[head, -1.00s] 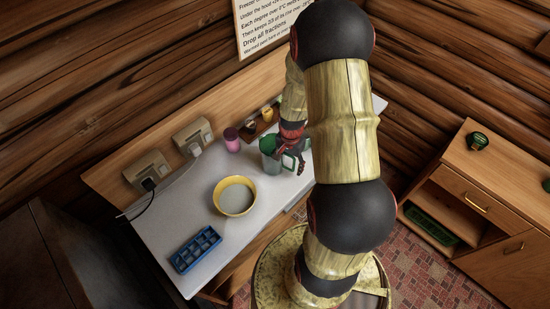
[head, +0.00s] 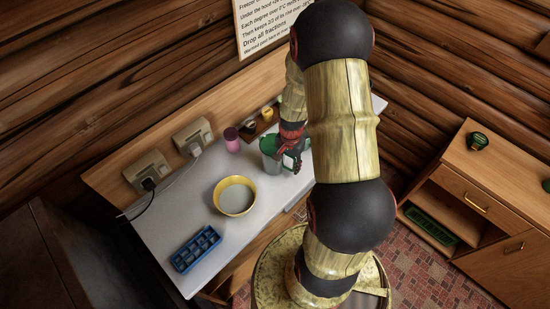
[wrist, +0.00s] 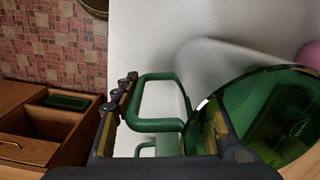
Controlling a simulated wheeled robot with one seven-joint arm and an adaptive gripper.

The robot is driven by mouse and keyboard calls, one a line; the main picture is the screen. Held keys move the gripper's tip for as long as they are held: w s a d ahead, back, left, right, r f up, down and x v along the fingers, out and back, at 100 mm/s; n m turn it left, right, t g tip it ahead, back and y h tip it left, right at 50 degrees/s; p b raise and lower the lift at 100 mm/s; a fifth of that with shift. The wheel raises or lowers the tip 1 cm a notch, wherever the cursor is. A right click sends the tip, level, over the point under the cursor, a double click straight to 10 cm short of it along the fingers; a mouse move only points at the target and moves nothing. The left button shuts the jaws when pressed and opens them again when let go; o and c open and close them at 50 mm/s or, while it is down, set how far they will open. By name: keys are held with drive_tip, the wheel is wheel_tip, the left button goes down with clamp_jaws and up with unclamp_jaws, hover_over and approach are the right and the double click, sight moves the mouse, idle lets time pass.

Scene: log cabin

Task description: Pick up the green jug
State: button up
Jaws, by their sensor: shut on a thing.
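The green jug (head: 270,147) is at the right part of the white worktop, partly hidden by my gripper (head: 293,157). In the wrist view the jug (wrist: 262,110) shows its translucent round rim at the right, with its green handle (wrist: 157,76) toward the left. My gripper (wrist: 168,108) is shut on the jug, one finger outside the handle and the other by the rim. The exact contact is partly hidden. I cannot tell whether the jug's base touches the worktop.
A yellow bowl (head: 234,210) and a blue ice tray (head: 196,249) are on the worktop (head: 165,232) to the left. A pink jar (head: 232,140) and a wooden rack (head: 262,130) stand behind. A wooden cabinet (head: 500,190) is at the right.

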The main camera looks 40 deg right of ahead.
clamp_jaws()
drive_tip(key=shift+r, duration=0.1)
idle(0.5)
drive_tip(key=shift+r, duration=1)
drive_tip(key=s+a+r, duration=0.6)
drive_tip(key=s+r, duration=0.4)
drive_tip(key=s, duration=0.2)
drive_tip(key=shift+a+r+p, duration=0.25)
drive_tip(key=shift+r+p, duration=0.05)
drive_tip(key=shift+r, duration=0.1)
drive_tip(key=shift+s, duration=0.1)
